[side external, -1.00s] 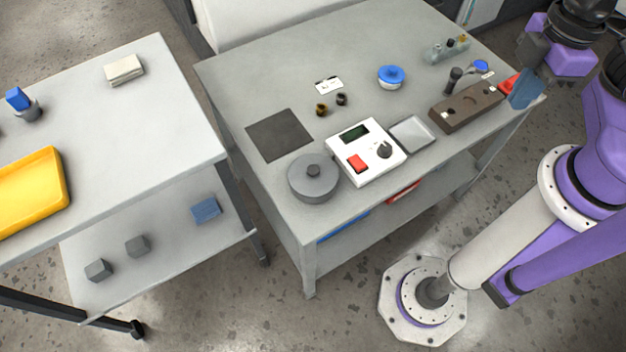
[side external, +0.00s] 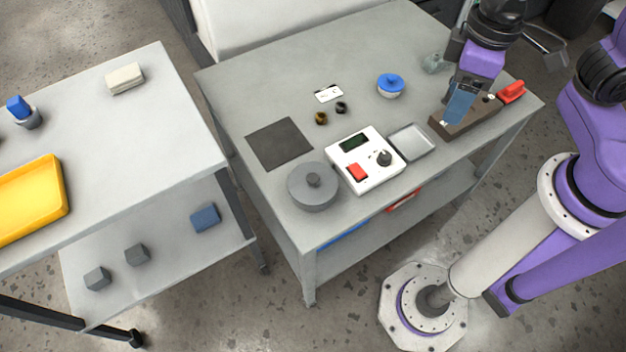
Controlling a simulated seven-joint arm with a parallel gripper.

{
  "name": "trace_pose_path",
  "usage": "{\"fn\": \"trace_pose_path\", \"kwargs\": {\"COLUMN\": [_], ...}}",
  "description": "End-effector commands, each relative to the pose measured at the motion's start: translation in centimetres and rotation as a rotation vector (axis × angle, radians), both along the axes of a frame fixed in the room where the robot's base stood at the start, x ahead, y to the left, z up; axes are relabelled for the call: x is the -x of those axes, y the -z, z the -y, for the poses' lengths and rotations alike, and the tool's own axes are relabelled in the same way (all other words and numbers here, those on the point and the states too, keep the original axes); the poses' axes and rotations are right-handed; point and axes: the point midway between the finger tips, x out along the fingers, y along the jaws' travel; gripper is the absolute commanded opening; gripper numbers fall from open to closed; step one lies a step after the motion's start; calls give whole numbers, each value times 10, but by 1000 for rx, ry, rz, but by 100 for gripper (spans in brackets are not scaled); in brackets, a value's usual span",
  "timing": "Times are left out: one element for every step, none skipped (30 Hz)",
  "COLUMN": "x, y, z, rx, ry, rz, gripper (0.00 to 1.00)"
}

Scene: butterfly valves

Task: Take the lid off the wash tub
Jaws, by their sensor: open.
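A round grey tub (side external: 311,199) stands near the front corner of the grey table; I take it as the wash tub. Its flat grey lid with a round knob (side external: 313,180) is on top. A smaller white pot with a blue lid (side external: 390,85) stands farther back. My gripper (side external: 458,112) is on the right, over the brown block, well away from the grey tub. Its blue fingers point down and overlap in this view, with no object seen between them. It is open. It hides part of the block and the small items behind it.
A white control box (side external: 365,160) stands right beside the tub, with a shallow grey tray (side external: 411,141) beyond it. A dark mat (side external: 279,143) lies behind the tub. The brown block (side external: 480,118) and a red item (side external: 511,91) are at the right edge. The table's back left is clear.

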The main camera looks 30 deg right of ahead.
Motion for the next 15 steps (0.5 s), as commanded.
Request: {"fn": "trace_pose_path", "kwargs": {"x": [-11, -16, -25, -30, -36, -43, -49, -55, -62, -67, -72, -79, -83, -88, -94], "y": [4, 6, 9, 11, 14, 17, 20, 23, 27, 30, 33, 38, 41, 45, 50], "z": [-12, -19, -28, -35, -42, -50, -57, -64, -72, -79, -85, -93, -99, -106, -114], "rx": [5, 5, 5, 5, 5, 6, 5, 6, 8, 8, 6, 8, 9, 8, 9], "ry": [68, 114, 175, 220, 266, 326, 372, 418, 478, 524, 571, 631, 677, 723, 782], "rz": [-4, -5, -6, -8, -8, -9, -10, -11, -12, -13, -13, -14, -15, -16, -17], "gripper": [61, 61, 61, 61, 61, 61, 61, 61, 61, 61, 61, 61, 61, 61, 61]}}
